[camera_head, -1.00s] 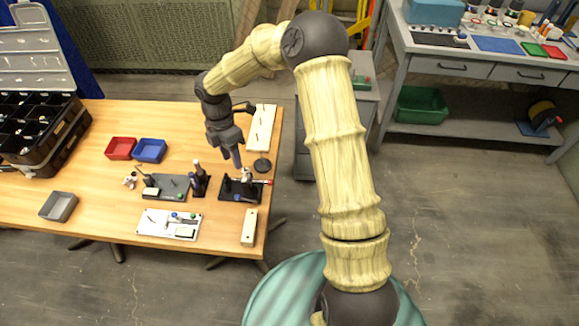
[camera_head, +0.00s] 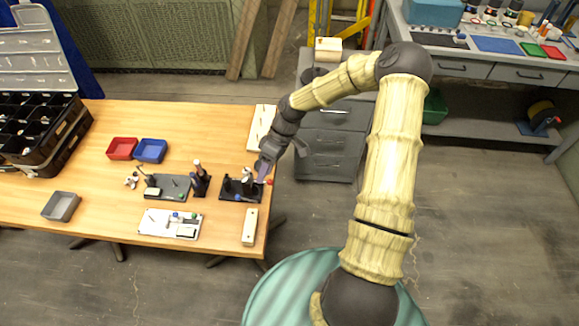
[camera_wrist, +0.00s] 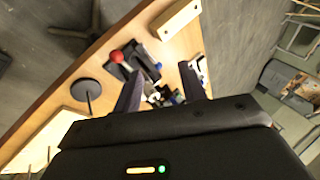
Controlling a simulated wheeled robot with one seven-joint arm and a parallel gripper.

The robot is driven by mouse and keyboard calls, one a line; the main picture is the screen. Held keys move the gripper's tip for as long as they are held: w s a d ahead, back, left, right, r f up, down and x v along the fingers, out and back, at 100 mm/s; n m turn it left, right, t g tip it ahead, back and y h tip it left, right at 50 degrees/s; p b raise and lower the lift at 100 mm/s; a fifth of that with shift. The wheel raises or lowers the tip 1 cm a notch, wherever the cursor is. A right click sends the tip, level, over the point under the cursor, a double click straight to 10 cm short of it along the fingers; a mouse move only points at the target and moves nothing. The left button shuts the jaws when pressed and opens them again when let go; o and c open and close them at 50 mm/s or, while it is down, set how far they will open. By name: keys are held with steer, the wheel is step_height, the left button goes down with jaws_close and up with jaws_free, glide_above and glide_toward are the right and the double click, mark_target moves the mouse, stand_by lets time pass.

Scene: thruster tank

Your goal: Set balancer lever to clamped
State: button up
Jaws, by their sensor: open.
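The balancer (camera_head: 238,190) is a small dark stand on a black base near the table's right edge. A red-knobbed lever (camera_head: 270,182) shows at its right side. The red knob (camera_wrist: 116,57) is also in the wrist view, left of and beyond the fingers. My gripper (camera_head: 262,174) is over the right side of the balancer, pointing down, fingers apart. In the wrist view my gripper (camera_wrist: 161,88) has nothing clearly between its fingers; parts of the balancer show beyond them. My fingers partly cover the balancer's right side. I cannot tell whether they touch it.
Dark tool holders (camera_head: 200,182) stand left of the balancer. A white board with small parts (camera_head: 155,222) and a pale block (camera_head: 250,228) lie in front. A black disc with a rod (camera_wrist: 88,90) is close to my gripper. A grey cabinet (camera_head: 330,155) stands right of the table.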

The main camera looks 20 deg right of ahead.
steer(key=s+d+m+t+y, duration=0.2)
steer(key=d+m+t+y, duration=0.2)
steer(key=m, duration=0.9)
steer(key=shift+d+r+m+p, duration=0.3)
steer(key=shift+d+p, duration=0.15)
steer(key=shift+d, duration=0.8)
steer(key=s+a+r+n+g+h, duration=0.2)
steer(key=s+n+g+h, duration=0.1)
steer(key=s+h, duration=0.35)
steer(key=s+r+t+h, duration=0.1)
steer(key=s+r+t, duration=0.1)
steer(key=r, duration=0.5)
steer(key=s+r+t+h, duration=0.2)
steer(key=s+r, duration=0.2)
steer(key=r, duration=0.3)
steer(key=shift+a+r+n, duration=0.15)
steer(key=shift+a+n, duration=0.2)
steer(key=shift+n, duration=0.05)
